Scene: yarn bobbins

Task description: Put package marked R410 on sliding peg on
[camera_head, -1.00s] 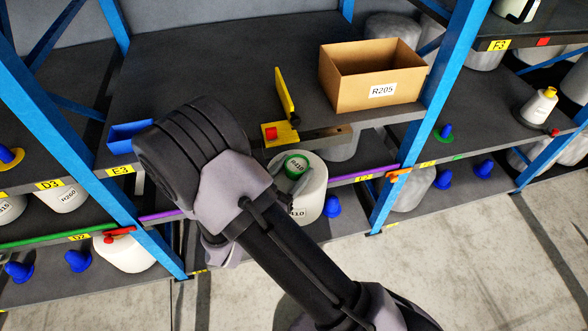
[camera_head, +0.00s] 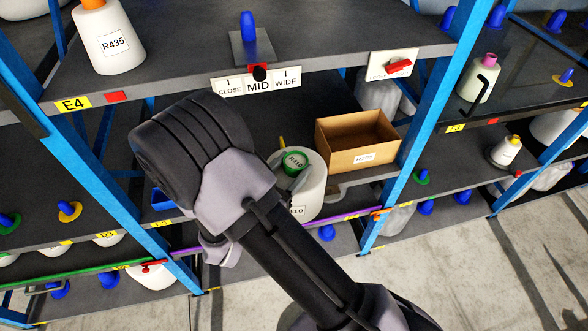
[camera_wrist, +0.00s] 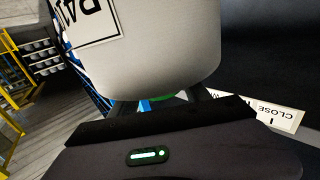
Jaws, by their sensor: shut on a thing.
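The package marked R410 (camera_head: 313,192) is a white yarn bobbin with a green top, also filling the upper middle of the wrist view (camera_wrist: 150,60). My gripper (camera_head: 293,181) is shut on it near the top and holds it in front of the shelves. My arm hides part of its left side. The sliding peg (camera_head: 248,27) is blue and upright on a grey plate on the upper shelf, with no bobbin on it. Its red and black pointer is at MID on a white scale (camera_head: 283,80) reading CLOSE, MID, WIDE.
A white bobbin marked R435 (camera_head: 110,42) stands left of the peg on the upper shelf. A cardboard box (camera_head: 350,157) sits on the shelf below. A white plate with a red lever (camera_head: 394,65) is right of the scale. Blue uprights (camera_head: 425,110) frame the bay.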

